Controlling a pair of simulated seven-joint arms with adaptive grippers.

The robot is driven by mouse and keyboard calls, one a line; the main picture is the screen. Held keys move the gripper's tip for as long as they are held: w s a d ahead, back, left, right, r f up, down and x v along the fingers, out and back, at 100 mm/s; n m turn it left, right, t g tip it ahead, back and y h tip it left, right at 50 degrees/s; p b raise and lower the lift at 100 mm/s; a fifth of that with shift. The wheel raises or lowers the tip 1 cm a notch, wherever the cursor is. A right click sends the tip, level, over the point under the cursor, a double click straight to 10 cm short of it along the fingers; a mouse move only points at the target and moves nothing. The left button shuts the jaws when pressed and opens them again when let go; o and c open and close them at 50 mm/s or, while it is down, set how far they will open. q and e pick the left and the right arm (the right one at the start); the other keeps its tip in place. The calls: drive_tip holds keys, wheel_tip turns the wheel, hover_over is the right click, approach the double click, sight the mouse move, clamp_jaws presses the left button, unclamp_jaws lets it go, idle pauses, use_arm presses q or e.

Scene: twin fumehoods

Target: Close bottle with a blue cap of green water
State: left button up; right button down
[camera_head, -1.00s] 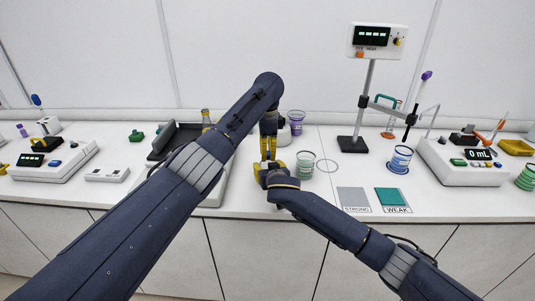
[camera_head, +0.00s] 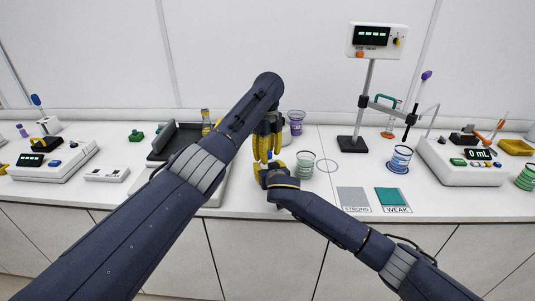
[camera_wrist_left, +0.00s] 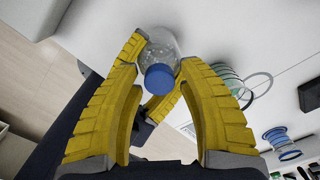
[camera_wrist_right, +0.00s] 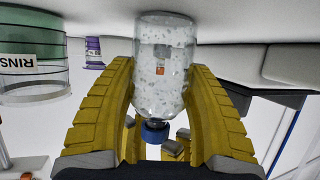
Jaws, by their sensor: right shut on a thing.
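The bottle (camera_wrist_right: 165,70) looks clear with pale specks; no green water shows in it. Its blue cap (camera_wrist_right: 155,131) sits at the neck; how tightly it is seated I cannot tell. My right gripper (camera_wrist_right: 163,80) is shut around the bottle body, with one yellow finger on each side. In the left wrist view the cap (camera_wrist_left: 159,79) lies between the fingers of my left gripper (camera_wrist_left: 163,52), which are spread apart with gaps beside it. In the head view my left gripper (camera_head: 268,150) is above my right gripper (camera_head: 266,170), and they hide the bottle.
A green-banded beaker (camera_head: 305,164) stands close to the right of the grippers. A purple container (camera_head: 296,120) is behind. A stand with a display (camera_head: 346,143) and grey and green pads (camera_head: 394,197) are farther right. A dark-topped device (camera_head: 178,142) is left.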

use_arm(q)
drive_tip(key=shift+r, duration=0.1)
wheel_tip(320, 180, up, 12)
idle(0.6)
use_arm(e)
drive_tip(key=shift+c, duration=2.3)
unclamp_jaws()
drive_tip(key=v, duration=1.2)
